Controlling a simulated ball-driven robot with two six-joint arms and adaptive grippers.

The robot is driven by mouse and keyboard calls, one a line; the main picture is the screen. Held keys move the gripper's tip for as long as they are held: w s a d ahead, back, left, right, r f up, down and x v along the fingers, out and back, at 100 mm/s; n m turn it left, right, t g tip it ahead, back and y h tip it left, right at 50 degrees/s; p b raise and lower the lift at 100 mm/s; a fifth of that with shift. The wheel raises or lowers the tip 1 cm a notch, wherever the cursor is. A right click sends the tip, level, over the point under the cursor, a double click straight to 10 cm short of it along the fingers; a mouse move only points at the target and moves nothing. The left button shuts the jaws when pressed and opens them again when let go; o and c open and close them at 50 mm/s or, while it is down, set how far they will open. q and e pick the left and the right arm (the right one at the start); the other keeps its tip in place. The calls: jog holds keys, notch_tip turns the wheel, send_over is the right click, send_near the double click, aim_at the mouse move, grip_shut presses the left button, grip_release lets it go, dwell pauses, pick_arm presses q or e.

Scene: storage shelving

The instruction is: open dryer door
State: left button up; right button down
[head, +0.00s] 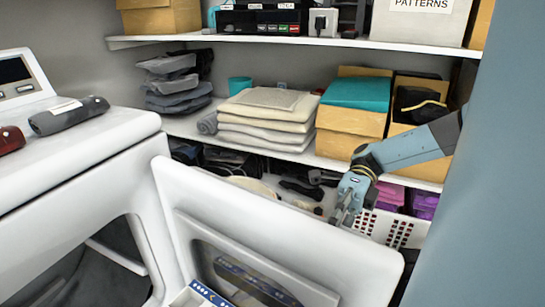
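The white dryer (40,190) stands at the left. Its door (270,215) stands open, swung out to the right across the lower middle, and the dark drum opening (85,275) shows at the lower left. The door's inner side has a clear window panel (265,270). My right gripper (341,214) comes in from the right and points down at the far side of the door's top edge, near its free right end. The edge partly hides the fingertips, so contact and finger gap are unclear. My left gripper is out of view.
Rolled dark cloth (70,115) and a red item (10,139) lie on the dryer top. Shelves behind hold folded towels (265,115), cardboard boxes (350,130) and a teal cup (240,85). A white perforated basket (395,228) sits below. A blue-grey wall (490,180) bounds the right.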

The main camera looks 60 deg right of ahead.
jog(key=shift+w+r, duration=0.1)
jog(key=shift+r, duration=0.1)
jog(key=c, duration=1.2)
grip_release()
jog(key=shift+f, duration=0.1)
jog(key=shift+d, duration=0.25)
jog(key=v, duration=0.7)
